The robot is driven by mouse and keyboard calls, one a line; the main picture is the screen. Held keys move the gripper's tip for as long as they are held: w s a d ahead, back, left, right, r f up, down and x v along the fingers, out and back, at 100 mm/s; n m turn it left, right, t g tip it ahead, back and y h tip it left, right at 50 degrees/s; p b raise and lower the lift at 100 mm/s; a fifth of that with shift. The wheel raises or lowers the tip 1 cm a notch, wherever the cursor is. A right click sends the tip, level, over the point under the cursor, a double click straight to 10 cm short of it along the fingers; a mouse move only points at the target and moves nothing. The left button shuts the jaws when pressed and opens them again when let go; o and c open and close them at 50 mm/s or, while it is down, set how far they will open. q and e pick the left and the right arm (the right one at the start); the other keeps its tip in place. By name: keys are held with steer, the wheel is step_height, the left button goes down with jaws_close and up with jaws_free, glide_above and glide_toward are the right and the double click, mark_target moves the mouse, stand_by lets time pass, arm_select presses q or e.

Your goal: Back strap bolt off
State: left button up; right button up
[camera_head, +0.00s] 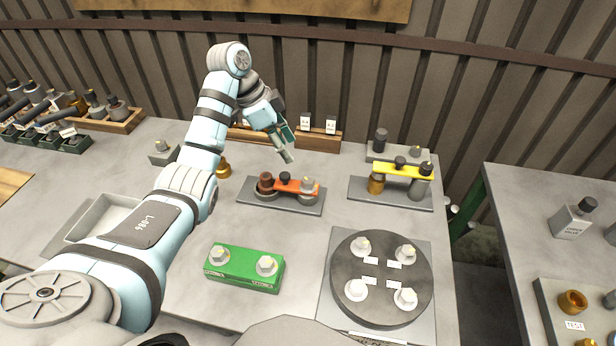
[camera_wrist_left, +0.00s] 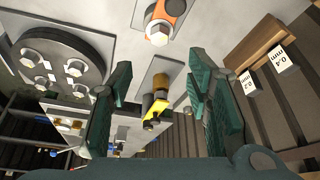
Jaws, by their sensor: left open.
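My left gripper (camera_head: 285,147) hangs open and empty above and behind the middle plate (camera_head: 280,204). In the left wrist view the two fingers (camera_wrist_left: 158,68) stand wide apart. The orange strap (camera_wrist_left: 176,7) with a hex bolt head (camera_wrist_left: 159,34) and the yellow strap (camera_wrist_left: 158,107) show beyond them, untouched.
A green block (camera_head: 245,280) with two bolts and a dark round disc (camera_head: 380,265) with several bolts sit in front. A wooden rack (camera_head: 318,142) with labelled cards is close behind the gripper. A grey tray (camera_head: 75,237) is left. A second table (camera_head: 505,215) stands right, across a gap.

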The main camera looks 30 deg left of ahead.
arm_select(q)
steer(key=b, duration=0.3)
glide_toward(308, 181)
steer(key=f, duration=0.1)
steer(key=x, duration=0.7)
steer(key=shift+w+d+f, duration=0.15)
steer(key=shift+d+f, duration=0.1)
jaws_close()
steer(key=shift+r, duration=0.1)
arm_select(e)
step_height(308, 181, down, 4)
steer(key=shift+w+f, duration=0.1)
